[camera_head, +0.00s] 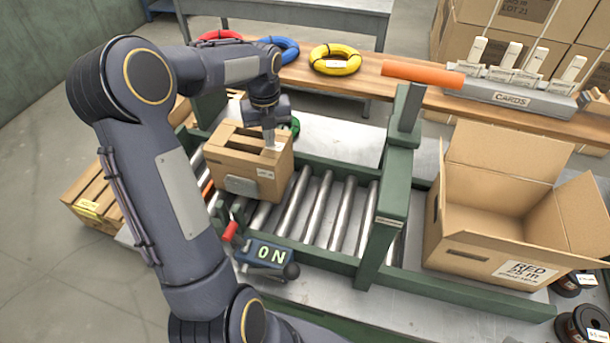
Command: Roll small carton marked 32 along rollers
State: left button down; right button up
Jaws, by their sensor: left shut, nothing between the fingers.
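A small brown carton (225,170) sits on the left part of the steel rollers (318,208). It has dark slots in its top and a small white label on its front, too small to read. My left gripper (270,143) points down at the carton's top right part, its fingers shut with nothing between them. I cannot tell whether the fingertips touch the carton. The rollers to the right of the carton are bare, up to a green post frame (383,215). My right gripper is out of view.
An open large box (480,215) labelled RED 25 m stands right of the green frame. An ON switch box (265,256) with a red lever (230,232) is in front of the rollers. Behind are coloured coils, including a yellow one (335,60), and a CARDS rack (510,98).

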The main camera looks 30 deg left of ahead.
aim_at(234, 139)
pick_arm(q)
jog(key=shift+s+a+f+p, duration=0.15)
jog(key=shift+s+a+p, duration=0.35)
jog(key=shift+a, duration=1.05)
jog(key=shift+s+a+f+p, duration=0.1)
jog(key=shift+s+a+p, duration=0.35)
jog(key=shift+a, duration=1.15)
jog(key=shift+s+a+f+p, duration=0.15)
jog(key=shift+s+a+p, duration=0.3)
jog(key=shift+a, duration=1.1)
jog(key=shift+s, duration=0.1)
notch_tip(234, 139, up, 3)
jog(key=shift+a+p, duration=0.15)
jog(key=shift+p, duration=1.05)
jog(key=r, duration=0.2)
jog(key=shift+w+r, duration=0.2)
jog(key=shift+r, duration=1.55)
